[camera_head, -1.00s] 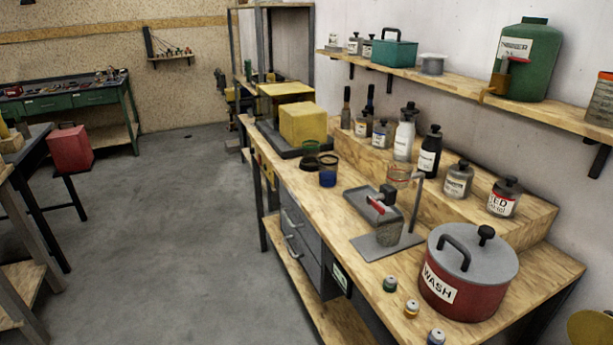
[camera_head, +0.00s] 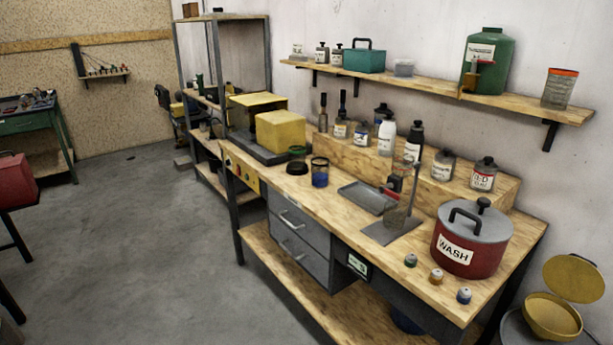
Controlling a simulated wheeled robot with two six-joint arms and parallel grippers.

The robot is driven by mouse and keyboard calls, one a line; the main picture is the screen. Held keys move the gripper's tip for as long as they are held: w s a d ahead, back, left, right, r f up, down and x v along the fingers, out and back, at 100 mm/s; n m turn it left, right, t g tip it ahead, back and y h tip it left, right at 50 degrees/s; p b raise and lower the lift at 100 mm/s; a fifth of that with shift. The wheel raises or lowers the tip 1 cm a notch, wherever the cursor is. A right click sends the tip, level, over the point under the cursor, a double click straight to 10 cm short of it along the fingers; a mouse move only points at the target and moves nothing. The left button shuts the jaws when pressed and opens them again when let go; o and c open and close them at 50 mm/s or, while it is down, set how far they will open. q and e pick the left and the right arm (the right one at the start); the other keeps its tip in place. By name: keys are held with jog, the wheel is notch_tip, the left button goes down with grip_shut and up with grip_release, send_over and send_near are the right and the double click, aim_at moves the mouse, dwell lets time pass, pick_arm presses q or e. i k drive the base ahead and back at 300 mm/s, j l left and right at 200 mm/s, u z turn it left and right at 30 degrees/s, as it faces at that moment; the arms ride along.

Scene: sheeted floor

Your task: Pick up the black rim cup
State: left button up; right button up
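A clear cup with a dark rim and blue lower part (camera_head: 320,173) stands upright on the wooden workbench, left of the middle. A second, greenish dark-rimmed cup (camera_head: 297,155) stands just behind and left of it, with a low black round piece (camera_head: 297,168) in front. Which of the two cups is the black rim cup I cannot tell for sure; the blue one's rim looks black. Neither of my grippers is in view, and nothing touches the cups.
The workbench (camera_head: 345,215) also holds a grey tray (camera_head: 366,198), a metal stand (camera_head: 383,234), a red WASH pot (camera_head: 470,250) and a yellow box (camera_head: 283,132). Several bottles stand on the raised step behind. An orange-rimmed cup (camera_head: 559,90) is on the wall shelf. Open floor (camera_head: 140,250) lies left.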

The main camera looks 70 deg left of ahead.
aim_at(320, 166)
jog(key=i+u, duration=0.1)
jog(key=u, duration=2.35)
jog(key=i+l, duration=0.4)
jog(key=l, duration=0.2)
jog(key=k+l+z, duration=0.1)
jog(key=z, duration=0.2)
jog(key=k+l+z, duration=0.3)
jog(key=j+z, duration=0.1)
jog(key=z, duration=0.35)
jog(key=j+z, duration=0.1)
jog(key=z, duration=0.35)
jog(key=i+j+z, duration=0.2)
jog(key=j+z, duration=0.2)
jog(key=k+j, duration=0.05)
jog(key=j, duration=0.05)
